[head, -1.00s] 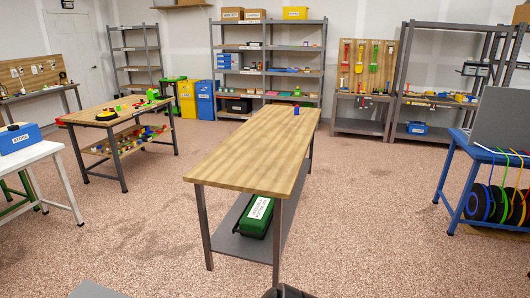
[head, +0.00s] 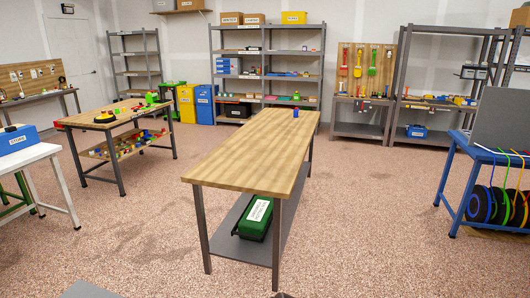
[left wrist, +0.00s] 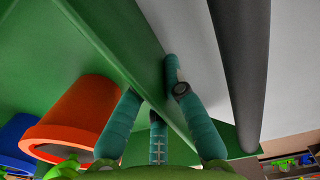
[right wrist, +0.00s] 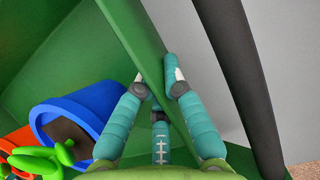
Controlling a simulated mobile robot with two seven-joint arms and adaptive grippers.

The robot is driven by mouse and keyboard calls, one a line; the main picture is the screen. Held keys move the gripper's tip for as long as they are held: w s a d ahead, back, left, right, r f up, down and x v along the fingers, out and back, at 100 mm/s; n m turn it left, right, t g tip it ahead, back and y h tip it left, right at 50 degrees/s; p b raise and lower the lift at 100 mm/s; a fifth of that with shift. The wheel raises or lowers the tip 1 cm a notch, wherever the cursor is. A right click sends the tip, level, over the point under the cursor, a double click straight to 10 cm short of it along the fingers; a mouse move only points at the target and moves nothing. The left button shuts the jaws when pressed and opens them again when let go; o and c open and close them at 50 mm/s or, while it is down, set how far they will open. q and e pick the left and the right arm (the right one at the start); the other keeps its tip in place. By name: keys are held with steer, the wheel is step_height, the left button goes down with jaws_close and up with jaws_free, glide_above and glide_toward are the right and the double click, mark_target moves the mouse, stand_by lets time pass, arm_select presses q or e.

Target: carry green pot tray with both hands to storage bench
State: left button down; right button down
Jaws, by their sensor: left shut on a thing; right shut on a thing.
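The green pot tray shows only in the wrist views. Its wall (left wrist: 100,40) runs between the teal fingers of my left gripper (left wrist: 152,92), which is shut on it. Its wall (right wrist: 125,30) also runs between the fingers of my right gripper (right wrist: 155,85), which is shut on it. An orange pot (left wrist: 85,105) and part of a blue pot (left wrist: 14,138) are inside the tray in the left wrist view. A blue pot (right wrist: 90,110) and a green plant (right wrist: 48,158) show in the right wrist view. The head view shows neither gripper nor tray. I cannot tell which bench is the storage bench.
A long wooden bench (head: 250,150) stands ahead, with a blue item (head: 295,113) at its far end and a green box (head: 255,218) below. A wooden table (head: 130,112) and white table (head: 30,155) stand left, a blue bench (head: 480,150) right. Floor between them is clear.

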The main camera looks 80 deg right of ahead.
arm_select(q)
steer(key=shift+s+f, duration=0.2)
steer(key=shift+f, duration=0.15)
arm_select(e)
steer(key=shift+s+f, duration=0.2)
steer(key=shift+f, duration=0.1)
arm_select(q)
steer(key=c, duration=1.3)
jaws_free()
arm_select(e)
steer(key=shift+s+f, duration=0.1)
steer(key=c, duration=1.3)
jaws_free()
steer(key=shift+f, duration=0.15)
steer(key=shift+c, duration=0.2)
arm_select(q)
steer(key=shift+w, duration=0.1)
arm_select(e)
steer(key=shift+o, duration=0.3)
arm_select(q)
steer(key=shift+w, duration=0.1)
arm_select(e)
steer(key=shift+w, duration=0.2)
steer(key=shift+r, duration=0.25)
